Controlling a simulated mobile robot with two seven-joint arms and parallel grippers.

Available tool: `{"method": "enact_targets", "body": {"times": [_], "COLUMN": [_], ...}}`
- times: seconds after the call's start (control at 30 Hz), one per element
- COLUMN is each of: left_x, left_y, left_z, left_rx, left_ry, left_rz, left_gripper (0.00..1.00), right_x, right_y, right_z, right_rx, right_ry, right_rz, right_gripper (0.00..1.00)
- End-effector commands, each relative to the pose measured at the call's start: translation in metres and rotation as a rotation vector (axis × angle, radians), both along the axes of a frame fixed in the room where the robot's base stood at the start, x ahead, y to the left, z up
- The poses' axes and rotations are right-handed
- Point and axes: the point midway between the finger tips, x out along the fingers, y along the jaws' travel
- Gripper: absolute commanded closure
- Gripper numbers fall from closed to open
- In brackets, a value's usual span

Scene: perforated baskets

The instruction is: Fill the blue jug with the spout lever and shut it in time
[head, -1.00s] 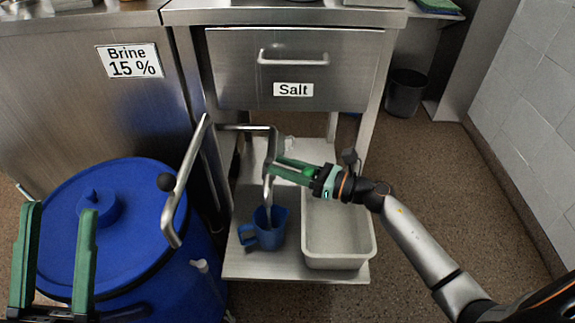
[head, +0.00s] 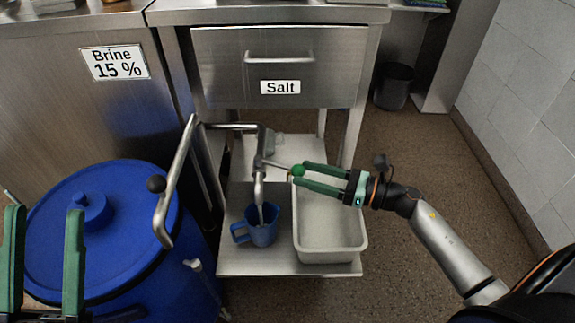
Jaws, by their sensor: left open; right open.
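The blue jug (head: 262,234) stands upright on the low steel shelf, its handle to the left. The metal spout (head: 259,187) points down over its mouth. A thin pale streak runs from the spout into the jug and looks like liquid; the level inside cannot be made out. The spout lever (head: 276,164) sticks out to the right and ends in a green knob (head: 298,170). My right gripper (head: 302,174) is open, its fingertips just at the knob. My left gripper (head: 45,210) is open and empty at the lower left, in front of the blue barrel.
A pale rectangular tub (head: 330,255) stands right of the jug on the shelf (head: 285,268). The lidded blue barrel (head: 130,190) fills the lower left. The Salt drawer (head: 280,65) is above.

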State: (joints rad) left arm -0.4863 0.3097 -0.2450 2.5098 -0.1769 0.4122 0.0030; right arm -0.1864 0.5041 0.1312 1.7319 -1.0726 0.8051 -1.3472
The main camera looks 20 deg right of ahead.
Motion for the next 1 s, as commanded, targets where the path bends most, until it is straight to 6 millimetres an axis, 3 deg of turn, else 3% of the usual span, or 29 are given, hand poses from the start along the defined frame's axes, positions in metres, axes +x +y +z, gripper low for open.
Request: {"method": "enact_targets", "body": {"times": [0.1, 0.3, 1.0], "left_x": [0.000, 0.000, 0.000], "left_y": [0.000, 0.001, 0.002], "left_z": [0.003, 0.005, 0.004], "left_rx": [0.001, -0.001, -0.002], "left_ry": [-0.005, -0.008, -0.003], "left_rz": [0.003, 0.008, 0.010], "left_gripper": [0.50, 0.50, 0.50], "right_x": [-0.016, -0.028, -0.029], "right_y": [-0.014, -0.027, -0.028], "right_z": [0.000, 0.000, 0.000], "right_rx": [-0.001, -0.001, -0.001], "right_ry": [0.003, -0.001, -0.001], "right_rz": [0.000, 0.000, 0.000], "right_gripper": [0.36, 0.36, 0.36]}}
